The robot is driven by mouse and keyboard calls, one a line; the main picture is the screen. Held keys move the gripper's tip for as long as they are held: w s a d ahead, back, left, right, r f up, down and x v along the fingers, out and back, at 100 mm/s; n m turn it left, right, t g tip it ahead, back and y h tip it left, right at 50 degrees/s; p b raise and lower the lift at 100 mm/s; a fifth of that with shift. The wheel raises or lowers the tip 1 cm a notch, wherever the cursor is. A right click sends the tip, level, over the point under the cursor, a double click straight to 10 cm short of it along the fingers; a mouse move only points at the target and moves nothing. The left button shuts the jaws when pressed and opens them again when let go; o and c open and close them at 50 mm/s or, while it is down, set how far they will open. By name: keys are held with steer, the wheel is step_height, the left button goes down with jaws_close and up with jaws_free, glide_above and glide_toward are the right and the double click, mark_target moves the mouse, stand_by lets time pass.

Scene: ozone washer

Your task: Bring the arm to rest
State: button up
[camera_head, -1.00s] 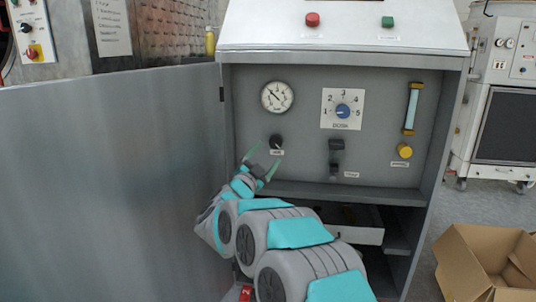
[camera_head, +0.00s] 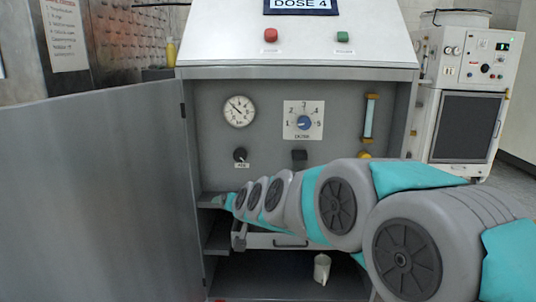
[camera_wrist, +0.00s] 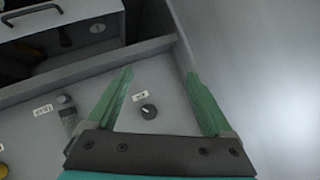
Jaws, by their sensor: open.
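My gripper (camera_wrist: 158,98) is open and empty in the wrist view, its two green fingers spread apart. The black AIR knob (camera_wrist: 149,111) shows between the fingers in that view, on the grey panel, with no finger seen touching it. In the head view my arm stretches from the lower right across the cabinet front. There the small gripper end (camera_head: 221,200) is near the cabinet's left side, below the AIR knob (camera_head: 240,155). The fingers are hard to make out in the head view.
The open cabinet door (camera_head: 95,195) fills the left side. The panel holds a gauge (camera_head: 240,111) and a blue dose dial (camera_head: 304,122). A drawer (camera_head: 280,240) is below, and a white jug (camera_head: 322,268) stands in the lower compartment. A white machine (camera_head: 465,120) stands behind at right.

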steer(key=s+d+f+g+h, duration=0.2)
steer(key=s+d, duration=0.6)
steer(key=s, duration=0.6)
steer(key=s+d+f+g+h+p, duration=0.1)
steer(key=s+d+f+g, duration=0.4)
steer(key=s, duration=1)
steer(key=s+d+f+g+h, duration=0.2)
steer(key=s+d+f+g, duration=0.2)
steer(key=s+d, duration=0.7)
steer(key=s+g, duration=0.1)
steer(key=s, duration=0.3)
steer(key=shift+d+n+g+h+p, duration=0.3)
steer(key=shift+d+n, duration=0.05)
steer(key=shift+n, duration=0.05)
steer(key=shift+f, duration=0.1)
